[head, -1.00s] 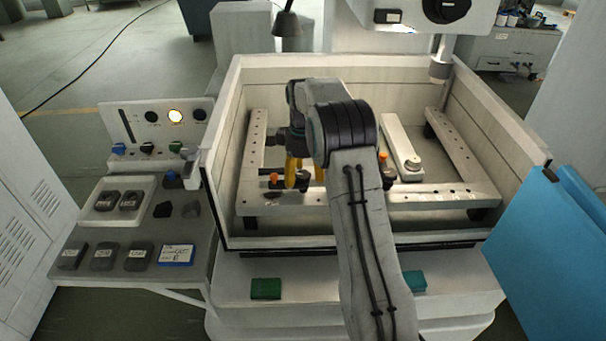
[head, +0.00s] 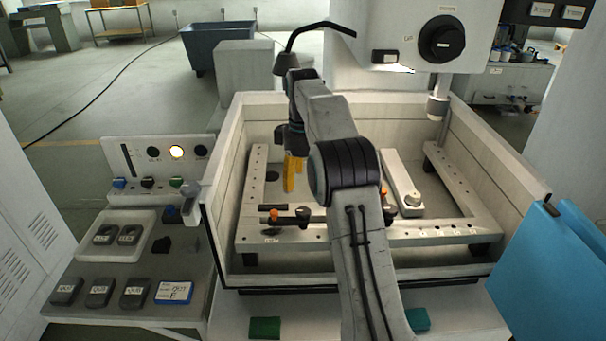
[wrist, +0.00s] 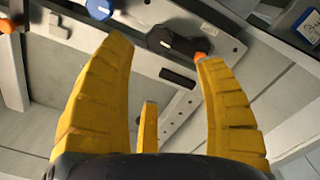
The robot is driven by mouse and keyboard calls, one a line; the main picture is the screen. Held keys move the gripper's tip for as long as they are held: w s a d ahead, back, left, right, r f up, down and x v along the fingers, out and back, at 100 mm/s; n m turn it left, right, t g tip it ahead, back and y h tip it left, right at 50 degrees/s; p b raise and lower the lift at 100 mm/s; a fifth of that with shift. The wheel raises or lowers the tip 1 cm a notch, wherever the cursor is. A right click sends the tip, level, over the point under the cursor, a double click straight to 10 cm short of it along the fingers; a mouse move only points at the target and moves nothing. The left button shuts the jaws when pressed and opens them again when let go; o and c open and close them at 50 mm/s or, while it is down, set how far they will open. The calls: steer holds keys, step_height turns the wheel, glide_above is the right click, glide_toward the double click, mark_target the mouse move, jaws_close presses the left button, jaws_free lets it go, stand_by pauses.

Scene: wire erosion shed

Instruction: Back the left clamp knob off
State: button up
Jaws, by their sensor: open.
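The left clamp lies on the front rail of the frame in the tank. It has a dark bar, an orange-topped post (head: 273,215) at its left and a round black knob (head: 302,213) at its right. My gripper (head: 294,182) has yellow fingers, open and empty, pointing down just behind and above this clamp, apart from it. In the wrist view, my open fingers (wrist: 158,66) frame the black knob (wrist: 163,39), with the orange top (wrist: 201,57) by the right fingertip. The right clamp's orange top (head: 383,190) is partly hidden by my arm.
The white tank wall (head: 224,160) rises around the frame. A pale bar (head: 398,178) with a knob stands right of my arm. A side table with a tray (head: 88,245) and several dark blocks is at left.

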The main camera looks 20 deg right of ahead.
steer(key=shift+r, duration=0.65)
steer(key=shift+s+r, duration=0.1)
steer(key=s+a+r+m+t, duration=0.1)
steer(key=s+a+r, duration=0.3)
steer(key=s, duration=0.3)
steer(key=s+a+r+m+t, duration=0.1)
steer(key=s+a+r, duration=0.25)
steer(key=s, duration=0.25)
steer(key=s+a+f+t, duration=0.1)
steer(key=s+a+f, duration=0.1)
steer(key=s, duration=0.8)
steer(key=s+a+f+m+t, duration=0.1)
steer(key=s+f, duration=0.3)
steer(key=s, duration=0.6)
steer(key=shift+s+a+f+m+t, duration=0.15)
steer(key=shift+a+f+m+t, duration=0.15)
steer(key=shift+a+f+t, duration=0.15)
